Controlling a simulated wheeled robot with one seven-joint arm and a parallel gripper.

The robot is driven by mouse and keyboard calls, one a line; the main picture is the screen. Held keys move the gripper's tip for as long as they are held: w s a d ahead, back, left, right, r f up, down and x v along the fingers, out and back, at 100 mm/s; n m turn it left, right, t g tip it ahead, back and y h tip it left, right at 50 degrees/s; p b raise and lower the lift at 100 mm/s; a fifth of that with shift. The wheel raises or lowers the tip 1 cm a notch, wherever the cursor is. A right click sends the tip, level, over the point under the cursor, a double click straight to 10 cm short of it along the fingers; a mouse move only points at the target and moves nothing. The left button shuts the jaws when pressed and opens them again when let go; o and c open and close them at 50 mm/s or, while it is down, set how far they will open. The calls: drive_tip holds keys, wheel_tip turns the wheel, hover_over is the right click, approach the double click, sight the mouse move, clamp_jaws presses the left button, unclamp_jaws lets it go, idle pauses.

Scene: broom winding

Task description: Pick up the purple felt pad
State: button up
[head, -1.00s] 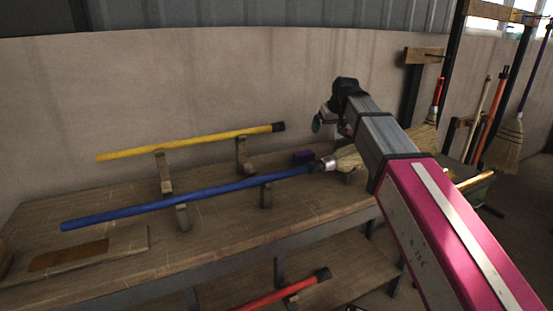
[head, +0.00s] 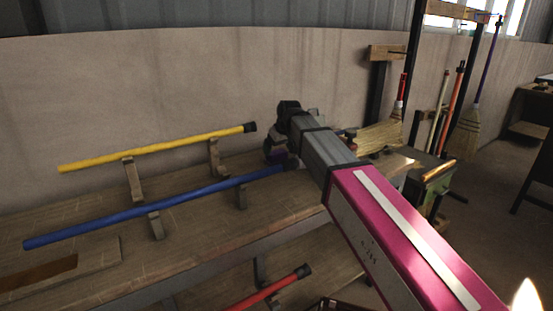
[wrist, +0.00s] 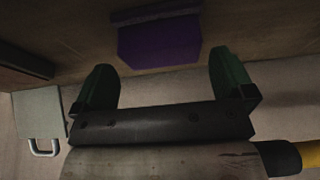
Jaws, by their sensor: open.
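The purple felt pad (wrist: 160,42) is a small block near the top centre of the wrist view. It lies ahead of my gripper (wrist: 165,78), between the lines of its two green fingers and apart from them. The fingers are spread wide with nothing between them. In the head view my gripper (head: 278,150) is over the back of the workbench (head: 210,232), near the right end of the blue handle. There my gripper and arm largely hide the pad.
A blue handle (head: 160,204) and a yellow handle (head: 155,149) rest on wooden supports on the bench. A red handle (head: 268,289) lies lower down. Broom bristles (head: 382,136) show right of my arm. The pale wall (head: 180,90) stands close behind.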

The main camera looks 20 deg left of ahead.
sight(277, 152)
drive_tip(key=x, duration=0.3)
drive_tip(key=shift+a+f, duration=0.1)
drive_tip(key=shift+f, duration=0.15)
drive_tip(key=shift+c, duration=0.3)
drive_tip(key=c, duration=0.5)
drive_tip(key=shift+r, duration=0.1)
wheel_tip(277, 152, up, 10)
drive_tip(key=shift+f, duration=0.1)
